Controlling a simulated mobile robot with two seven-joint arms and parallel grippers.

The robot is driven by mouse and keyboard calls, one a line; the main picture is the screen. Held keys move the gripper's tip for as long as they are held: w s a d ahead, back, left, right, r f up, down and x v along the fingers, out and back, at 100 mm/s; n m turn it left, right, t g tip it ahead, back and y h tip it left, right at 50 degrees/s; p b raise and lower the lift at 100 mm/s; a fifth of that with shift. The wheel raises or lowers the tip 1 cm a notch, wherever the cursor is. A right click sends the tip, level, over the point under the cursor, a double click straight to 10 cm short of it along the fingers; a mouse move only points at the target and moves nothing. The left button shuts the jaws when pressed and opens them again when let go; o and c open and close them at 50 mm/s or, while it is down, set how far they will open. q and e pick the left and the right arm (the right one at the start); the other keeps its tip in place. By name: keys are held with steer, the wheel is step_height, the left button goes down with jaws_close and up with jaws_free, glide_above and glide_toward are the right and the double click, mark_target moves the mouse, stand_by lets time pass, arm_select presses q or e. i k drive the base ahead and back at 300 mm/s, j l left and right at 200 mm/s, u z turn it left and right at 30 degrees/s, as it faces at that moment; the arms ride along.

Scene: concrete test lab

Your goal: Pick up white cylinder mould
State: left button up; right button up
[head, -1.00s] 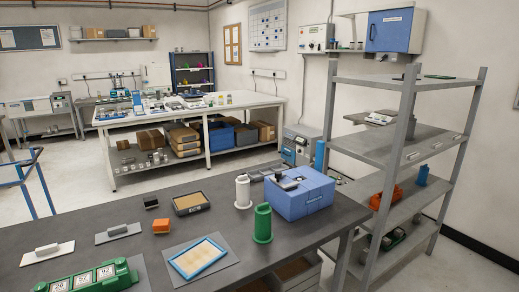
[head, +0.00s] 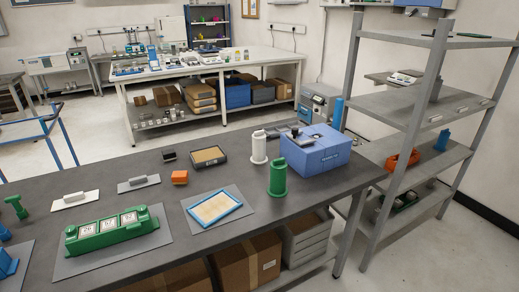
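The white cylinder mould (head: 259,147) stands upright on the dark workbench (head: 120,175), right of centre in the head view. A green cylinder mould (head: 277,179) stands in front of it, a little to the right. A blue box (head: 316,149) with dark items on top sits just right of the white mould. Neither of my grippers shows in the head view.
A black-framed tan tray (head: 208,156), an orange block (head: 180,177) and a blue-framed tray (head: 214,207) lie left of the moulds. A green block holder (head: 113,230) is at front left. A grey shelf rack (head: 402,145) stands beyond the right bench end.

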mark_target(258, 157)
steer(key=i+l, duration=0.15)
steer(key=l, duration=0.15)
steer(key=i+l, duration=0.35)
steer(key=l, duration=0.3)
steer(key=l+u, duration=0.1)
steer(key=u, duration=0.25)
steer(key=i+l+u, duration=0.1)
steer(key=u, duration=0.65)
